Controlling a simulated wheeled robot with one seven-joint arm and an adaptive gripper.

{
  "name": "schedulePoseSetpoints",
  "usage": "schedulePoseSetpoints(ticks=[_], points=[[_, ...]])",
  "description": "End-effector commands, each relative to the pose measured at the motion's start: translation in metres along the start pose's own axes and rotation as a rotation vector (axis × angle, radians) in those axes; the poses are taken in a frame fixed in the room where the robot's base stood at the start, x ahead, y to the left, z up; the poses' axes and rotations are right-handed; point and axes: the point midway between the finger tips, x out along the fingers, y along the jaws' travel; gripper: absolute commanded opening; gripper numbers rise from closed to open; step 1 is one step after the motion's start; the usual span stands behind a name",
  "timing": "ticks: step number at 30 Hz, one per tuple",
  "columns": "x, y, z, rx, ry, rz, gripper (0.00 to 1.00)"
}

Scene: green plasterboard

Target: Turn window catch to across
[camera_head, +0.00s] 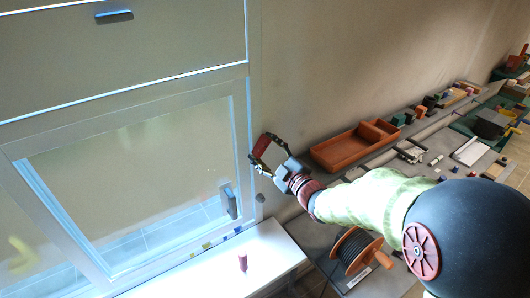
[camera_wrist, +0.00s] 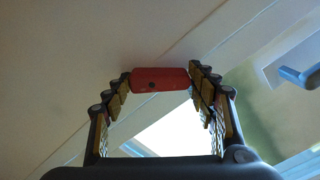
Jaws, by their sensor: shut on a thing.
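The window catch looks to be a small red bar (camera_head: 262,146) with a dark round spot in its middle, beside the right edge of the window frame (camera_head: 245,120). In the head view it stands steeply tilted, its top leaning right. My gripper (camera_head: 262,147) is shut on it. In the wrist view the red bar (camera_wrist: 160,80) lies level between the two fingertips (camera_wrist: 161,79), which touch its two ends. There it is at a slant to the diagonal frame lines. Whether it touches the surface behind is hard to tell.
A window handle (camera_head: 229,201) and a small grey knob (camera_head: 261,198) are below my gripper. A white ledge (camera_head: 215,270) carries a pink cylinder (camera_head: 243,262). An orange tray (camera_head: 345,148) and a cable reel (camera_head: 356,250) stand right. The wall above my gripper is clear.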

Motion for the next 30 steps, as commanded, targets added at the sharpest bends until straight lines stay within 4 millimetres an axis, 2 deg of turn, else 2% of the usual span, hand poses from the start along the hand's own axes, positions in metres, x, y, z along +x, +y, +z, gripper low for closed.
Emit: schedulePoseSetpoints(ticks=[18, 30], points=[[-0.0001, -0.0005, -0.0045, 0.563, -0.002, -0.002, 0.32], [-0.0001, 0.0014, -0.0068, 0.824, -0.002, -0.003, 0.32]])
